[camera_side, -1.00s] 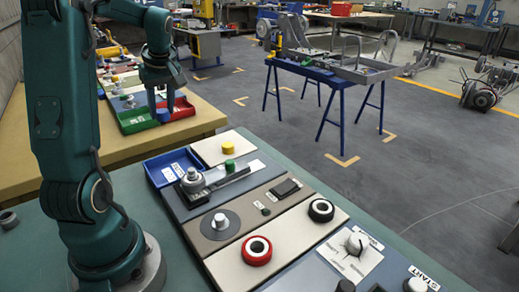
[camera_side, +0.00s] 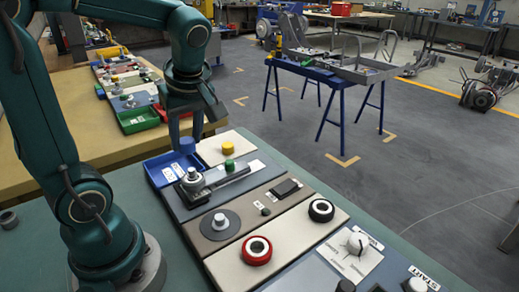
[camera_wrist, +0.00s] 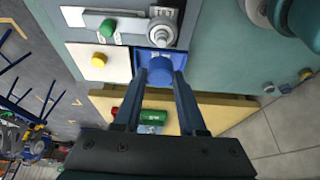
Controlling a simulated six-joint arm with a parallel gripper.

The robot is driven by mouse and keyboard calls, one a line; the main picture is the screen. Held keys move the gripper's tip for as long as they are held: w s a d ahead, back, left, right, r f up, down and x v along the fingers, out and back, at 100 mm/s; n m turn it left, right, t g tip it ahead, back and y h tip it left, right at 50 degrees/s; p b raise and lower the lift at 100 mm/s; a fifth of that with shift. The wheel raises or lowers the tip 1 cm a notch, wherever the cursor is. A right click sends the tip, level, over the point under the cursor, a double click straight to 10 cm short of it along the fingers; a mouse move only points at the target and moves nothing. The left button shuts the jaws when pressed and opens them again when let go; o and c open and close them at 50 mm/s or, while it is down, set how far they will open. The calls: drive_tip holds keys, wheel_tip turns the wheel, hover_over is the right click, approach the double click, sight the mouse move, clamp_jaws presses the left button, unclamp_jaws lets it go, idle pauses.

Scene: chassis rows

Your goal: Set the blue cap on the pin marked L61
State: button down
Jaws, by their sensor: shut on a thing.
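The blue cap (camera_side: 187,145) is held between the fingertips of my gripper (camera_side: 185,136), above the blue tray at the back left of the near board. In the wrist view the cap (camera_wrist: 160,70) sits between the two fingers of my gripper (camera_wrist: 160,77), over the blue tray (camera_wrist: 139,56). A green cap (camera_side: 229,165) and a grey round fitting (camera_side: 193,178) stand on the grey panel beside that tray. White labels lie next to them, but I cannot read L61 on any, and I cannot tell which pin it marks.
A yellow cap (camera_side: 228,148) stands on the pale panel at the back. Red (camera_side: 257,250) and black (camera_side: 321,209) rings lie nearer the front. A green tray (camera_side: 138,121) sits on the tan bench behind. The panels between these parts are flat.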

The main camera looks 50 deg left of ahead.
sight(191, 150)
drive_tip(key=shift+f, duration=2.6)
drive_tip(key=shift+c, duration=2)
unclamp_jaws()
drive_tip(key=shift+v, duration=2.55)
drive_tip(key=shift+r, duration=0.1)
